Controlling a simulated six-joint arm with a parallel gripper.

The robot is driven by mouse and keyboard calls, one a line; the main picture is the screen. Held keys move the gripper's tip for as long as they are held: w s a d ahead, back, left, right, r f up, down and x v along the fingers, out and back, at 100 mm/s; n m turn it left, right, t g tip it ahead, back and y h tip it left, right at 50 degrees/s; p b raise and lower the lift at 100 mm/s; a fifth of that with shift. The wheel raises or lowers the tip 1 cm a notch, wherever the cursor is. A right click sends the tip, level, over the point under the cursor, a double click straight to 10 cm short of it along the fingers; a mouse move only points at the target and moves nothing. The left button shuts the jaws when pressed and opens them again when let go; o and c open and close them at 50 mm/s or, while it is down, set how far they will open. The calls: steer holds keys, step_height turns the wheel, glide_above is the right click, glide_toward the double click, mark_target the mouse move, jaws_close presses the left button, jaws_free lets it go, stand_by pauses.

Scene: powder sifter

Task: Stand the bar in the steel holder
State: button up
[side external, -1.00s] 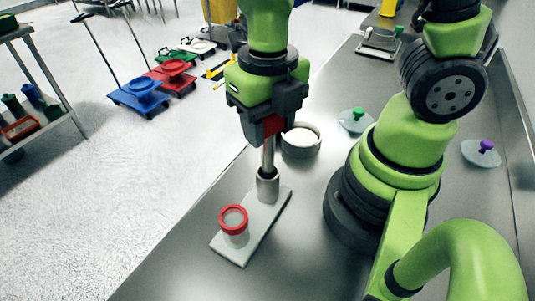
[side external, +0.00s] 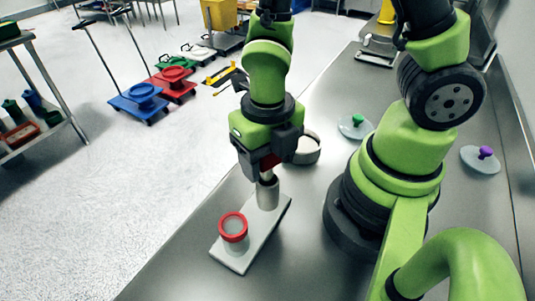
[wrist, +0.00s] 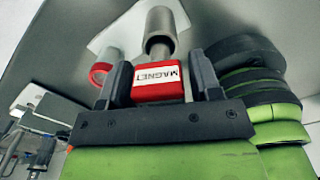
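The bar has a red block marked MAGNET (wrist: 160,82) at its top and a steel shaft. My gripper (side external: 262,164) is shut on the red block, with one dark finger on each side in the wrist view (wrist: 158,85). The steel holder (side external: 268,194) is an upright open tube on a pale plate, also in the wrist view (wrist: 160,22). My gripper is just above the holder. Only a short length of shaft (side external: 266,177) shows between the block and the holder's mouth, and its lower end is hidden, apparently inside the tube.
A clear cup with a red rim (side external: 233,227) stands at the near end of the pale plate (side external: 236,258). A round pale dish (side external: 308,150) is close behind my gripper. Lids with a green knob (side external: 356,125) and purple knob (side external: 484,156) lie further right. The near steel bench is clear.

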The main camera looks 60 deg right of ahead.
steer(key=shift+o, duration=0.5)
step_height(320, 180, up, 11)
steer(key=shift+f, duration=0.1)
steer(key=shift+r, duration=0.8)
steer(key=s+d+r+m+t, duration=0.1)
steer(key=r+m+t, duration=0.1)
steer(key=m, duration=1)
steer(key=s+d+r+m+t+y, duration=0.1)
steer(key=d+r+m+t, duration=0.1)
steer(key=m, duration=0.9)
steer(key=s+d+r+m+t+y, duration=0.1)
steer(key=r+m+t, duration=0.2)
steer(key=m, duration=0.9)
steer(key=shift+s+d+r+m, duration=0.15)
steer(key=shift+s+r+m, duration=0.2)
steer(key=shift+r, duration=0.3)
